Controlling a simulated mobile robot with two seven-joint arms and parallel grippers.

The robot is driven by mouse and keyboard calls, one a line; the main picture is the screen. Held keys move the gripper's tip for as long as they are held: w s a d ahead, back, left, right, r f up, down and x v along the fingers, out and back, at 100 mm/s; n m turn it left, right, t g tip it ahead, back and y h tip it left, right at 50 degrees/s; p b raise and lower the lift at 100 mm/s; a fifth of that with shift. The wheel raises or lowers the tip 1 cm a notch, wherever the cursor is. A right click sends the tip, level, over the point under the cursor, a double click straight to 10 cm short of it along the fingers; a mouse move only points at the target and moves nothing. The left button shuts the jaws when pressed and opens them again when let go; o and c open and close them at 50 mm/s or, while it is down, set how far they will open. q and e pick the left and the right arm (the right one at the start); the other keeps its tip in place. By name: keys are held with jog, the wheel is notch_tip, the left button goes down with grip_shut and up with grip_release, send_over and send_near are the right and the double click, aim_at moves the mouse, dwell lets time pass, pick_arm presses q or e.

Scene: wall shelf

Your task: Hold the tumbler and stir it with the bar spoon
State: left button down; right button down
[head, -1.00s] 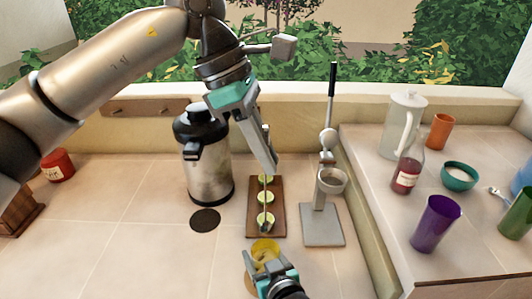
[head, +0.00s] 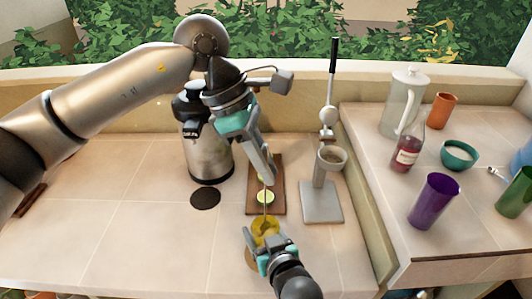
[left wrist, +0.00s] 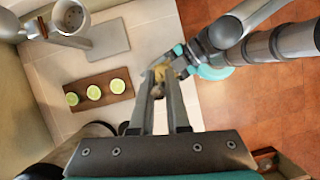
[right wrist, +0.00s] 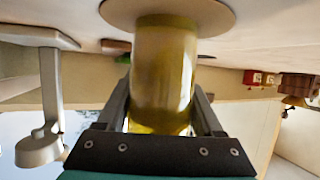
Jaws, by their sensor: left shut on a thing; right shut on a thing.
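My left gripper (head: 269,178) is above the tumbler, shut on the thin bar spoon (head: 265,207), which hangs nearly upright. The spoon's lower end meets the tumbler's mouth and appears to be inside; its tip is hidden. In the left wrist view the tumbler (left wrist: 161,72) lies beyond my left fingertips.
A wooden board (head: 279,185) with lime slices lies behind the tumbler. A steel urn (head: 207,150) stands left of it, a grey press stand (head: 321,203) right. A raised counter at right holds a purple cup (head: 433,201) and a bottle (head: 406,152).

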pick_arm(q)
jog(key=shift+f, duration=2.1)
jog(key=shift+s, duration=0.3)
